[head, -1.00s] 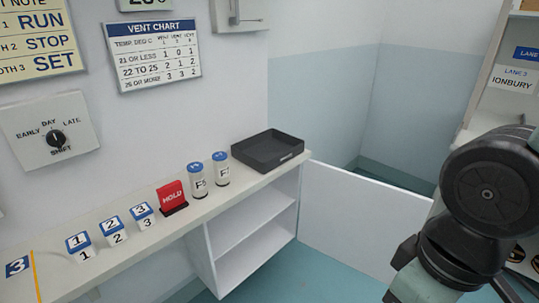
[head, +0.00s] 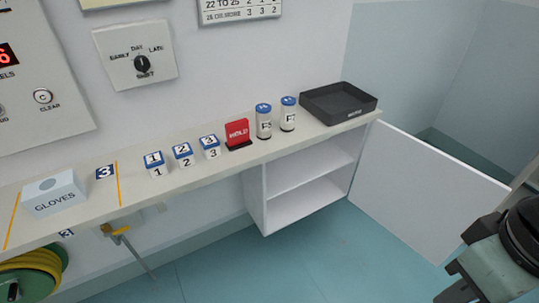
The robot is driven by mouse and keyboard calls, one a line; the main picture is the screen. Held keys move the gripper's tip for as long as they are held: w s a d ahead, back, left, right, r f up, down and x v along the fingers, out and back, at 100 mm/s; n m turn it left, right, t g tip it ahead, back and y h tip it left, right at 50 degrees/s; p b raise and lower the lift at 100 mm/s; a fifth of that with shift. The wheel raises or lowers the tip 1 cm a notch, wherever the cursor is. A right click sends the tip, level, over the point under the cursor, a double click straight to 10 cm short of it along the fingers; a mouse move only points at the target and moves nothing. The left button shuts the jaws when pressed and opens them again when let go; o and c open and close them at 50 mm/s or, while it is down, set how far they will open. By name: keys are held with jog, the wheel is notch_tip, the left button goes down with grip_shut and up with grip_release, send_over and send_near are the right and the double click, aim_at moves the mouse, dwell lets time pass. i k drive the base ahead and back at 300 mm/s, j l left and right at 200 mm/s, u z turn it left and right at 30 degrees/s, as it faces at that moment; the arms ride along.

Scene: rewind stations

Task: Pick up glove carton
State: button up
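The glove carton (head: 54,194) is a pale blue-white box with GLOVES on its front and a grey oval on top. It stands on the left part of the counter (head: 225,168), between two yellow lines. My gripper (head: 452,292) shows only in part at the lower right edge, far from the carton and holding nothing that I can see. Its fingertips are cut off or too small to judge.
On the counter stand numbered blocks (head: 183,154), a red HOLD sign (head: 238,133), two jars (head: 264,121) and a black tray (head: 338,103). A cabinet door (head: 420,185) stands open at right. A hose reel (head: 30,272) and yellow-handled valve (head: 115,231) are below the counter. Floor (head: 300,255) is clear.

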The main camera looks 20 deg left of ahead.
aim_at(60, 192)
jog(key=u, duration=2.25)
jog(key=i+j, duration=0.95)
jog(key=i, duration=0.1)
